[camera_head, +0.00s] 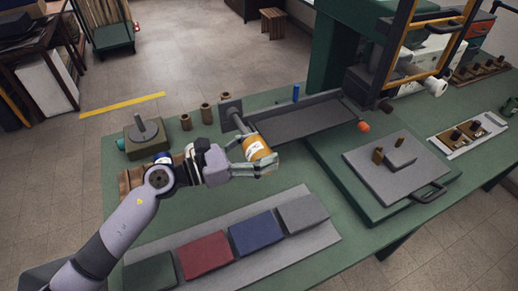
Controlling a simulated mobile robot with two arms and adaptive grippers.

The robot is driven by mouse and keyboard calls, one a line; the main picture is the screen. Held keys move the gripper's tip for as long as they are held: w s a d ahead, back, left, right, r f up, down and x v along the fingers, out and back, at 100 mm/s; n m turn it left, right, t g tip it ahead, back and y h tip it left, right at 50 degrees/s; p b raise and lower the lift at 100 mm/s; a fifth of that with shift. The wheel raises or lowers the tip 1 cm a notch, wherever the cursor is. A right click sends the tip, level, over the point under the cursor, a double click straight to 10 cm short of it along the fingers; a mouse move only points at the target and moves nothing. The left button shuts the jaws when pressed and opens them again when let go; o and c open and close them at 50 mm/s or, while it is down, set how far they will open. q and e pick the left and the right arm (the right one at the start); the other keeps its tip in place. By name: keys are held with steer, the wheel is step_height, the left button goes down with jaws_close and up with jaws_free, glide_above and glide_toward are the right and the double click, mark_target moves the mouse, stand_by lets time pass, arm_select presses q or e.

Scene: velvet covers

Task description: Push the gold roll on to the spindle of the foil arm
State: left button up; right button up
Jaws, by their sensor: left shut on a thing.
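The gold roll (256,146) is a short golden-orange cylinder with a white label, near the middle of the head view. My left gripper (252,160) is shut on it, with its fingers around the lower part. The foil arm's spindle (238,122) is a grey rod that slants down from a square grey plate (229,106) toward the roll. The roll lines up closely with the rod's near end. I cannot tell whether the rod has entered the roll's core. My right gripper is out of view.
A long dark tray (308,118) lies right of the spindle, before the green press (335,50). Several brown rolls (206,114) stand on the bench behind my arm. Coloured covers (256,232) lie on a grey mat in front. An orange knob (363,127) sits at right.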

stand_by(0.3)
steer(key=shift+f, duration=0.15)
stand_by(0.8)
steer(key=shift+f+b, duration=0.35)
steer(key=shift+b, duration=0.1)
stand_by(0.9)
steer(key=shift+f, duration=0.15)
stand_by(0.3)
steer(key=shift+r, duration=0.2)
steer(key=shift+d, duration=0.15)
